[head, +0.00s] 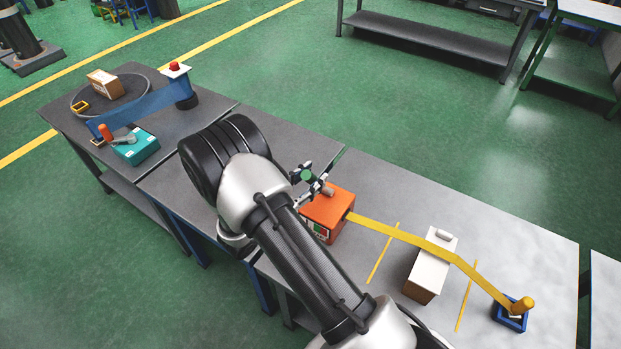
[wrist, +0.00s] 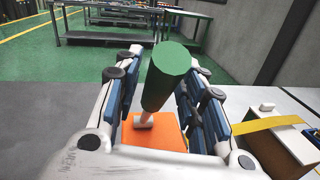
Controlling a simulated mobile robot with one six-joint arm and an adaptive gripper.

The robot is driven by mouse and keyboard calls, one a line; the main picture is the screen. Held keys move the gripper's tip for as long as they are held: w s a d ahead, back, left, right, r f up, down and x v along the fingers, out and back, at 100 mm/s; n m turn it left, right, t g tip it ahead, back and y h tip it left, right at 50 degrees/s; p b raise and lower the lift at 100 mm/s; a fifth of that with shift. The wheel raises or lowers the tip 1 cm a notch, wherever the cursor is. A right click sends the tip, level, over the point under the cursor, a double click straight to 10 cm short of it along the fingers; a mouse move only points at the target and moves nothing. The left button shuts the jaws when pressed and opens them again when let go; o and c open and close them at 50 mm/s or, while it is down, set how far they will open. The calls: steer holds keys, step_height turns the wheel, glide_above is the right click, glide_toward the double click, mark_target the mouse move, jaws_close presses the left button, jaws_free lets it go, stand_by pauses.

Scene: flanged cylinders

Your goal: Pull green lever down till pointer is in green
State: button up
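The lever has a green handle (head: 307,174), which stands up from an orange box (head: 333,207) on the table. In the wrist view the green handle (wrist: 166,77) rises between my fingers on a pale rod, tilted toward the camera. The orange box (wrist: 168,135) lies below it. My gripper (head: 312,178) is open, with one finger on each side of the handle; in the wrist view (wrist: 163,92) gaps show beside it. A small panel with green and red (head: 319,230) is on the box's front; its pointer is too small to read.
A yellow strap (head: 400,235) runs right from the orange box over a white-topped box (head: 430,268) to a blue holder (head: 511,318). A teal box (head: 136,147) and a round turntable (head: 82,92) are on the left table. The table's back right is clear.

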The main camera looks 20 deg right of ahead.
jaws_close()
stand_by(0.4)
steer(key=s+a+f+h+b, duration=0.1)
steer(key=b, duration=0.1)
steer(key=a+f+h+b, duration=0.1)
steer(key=b, duration=0.2)
steer(key=shift+s+a+f+t+b, duration=0.3)
steer(key=shift+s+f+t, duration=0.1)
steer(key=shift+o, duration=1.4)
jaws_free()
